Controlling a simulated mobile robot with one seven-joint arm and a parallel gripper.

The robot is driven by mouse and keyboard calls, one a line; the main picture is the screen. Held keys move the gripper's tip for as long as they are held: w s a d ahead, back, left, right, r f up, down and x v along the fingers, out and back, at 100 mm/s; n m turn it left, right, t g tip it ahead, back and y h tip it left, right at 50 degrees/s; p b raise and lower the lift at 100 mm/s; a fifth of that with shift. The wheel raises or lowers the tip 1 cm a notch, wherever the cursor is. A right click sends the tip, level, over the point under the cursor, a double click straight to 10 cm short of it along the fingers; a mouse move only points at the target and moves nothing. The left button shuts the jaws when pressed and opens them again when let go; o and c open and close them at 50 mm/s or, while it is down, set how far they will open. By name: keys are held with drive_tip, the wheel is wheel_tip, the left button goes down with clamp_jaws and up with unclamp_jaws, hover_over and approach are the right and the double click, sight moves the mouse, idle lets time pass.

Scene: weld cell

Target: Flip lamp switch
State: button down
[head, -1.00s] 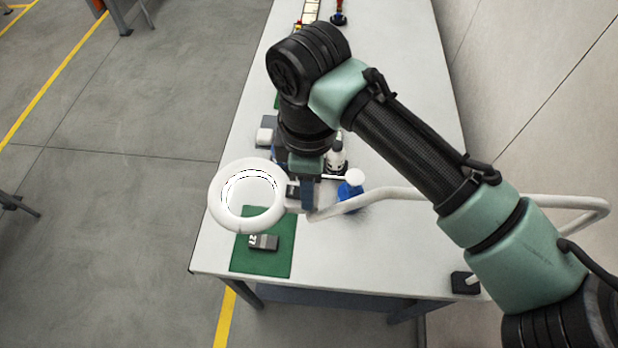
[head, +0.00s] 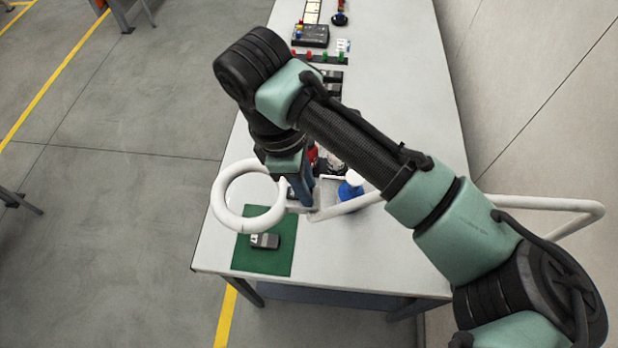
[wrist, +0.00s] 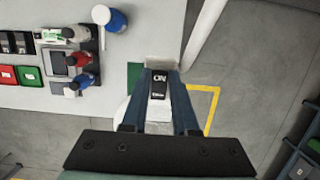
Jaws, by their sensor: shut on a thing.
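The lamp is a white ring (head: 217,208) on a white bent tube arm (head: 545,204), hanging over the near end of the bench. In the wrist view, a black switch (wrist: 159,86) with white "ON" lettering is on the lamp's arm between my fingers. My gripper (wrist: 160,74) is shut on this switch part, with a finger on each side. In the head view, my gripper (head: 302,192) is at the right side of the ring, where the ring meets its arm. The switch itself is hidden there.
A green mat (head: 244,262) with a small dark device (head: 265,240) lies below the ring. A blue bottle with a white top (head: 351,187) stands just right of my gripper. Several small items line the bench farther back. The right side of the white bench (head: 405,80) is clear.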

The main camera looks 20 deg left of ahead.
drive_tip(key=shift+a+h, duration=0.1)
drive_tip(key=shift+h, duration=0.3)
drive_tip(key=c, duration=1)
unclamp_jaws()
drive_tip(key=shift+o, duration=0.2)
drive_tip(key=shift+r, duration=0.1)
drive_tip(key=v, duration=1.3)
drive_tip(key=shift+s+b, duration=0.25)
drive_tip(key=shift+b, duration=0.15)
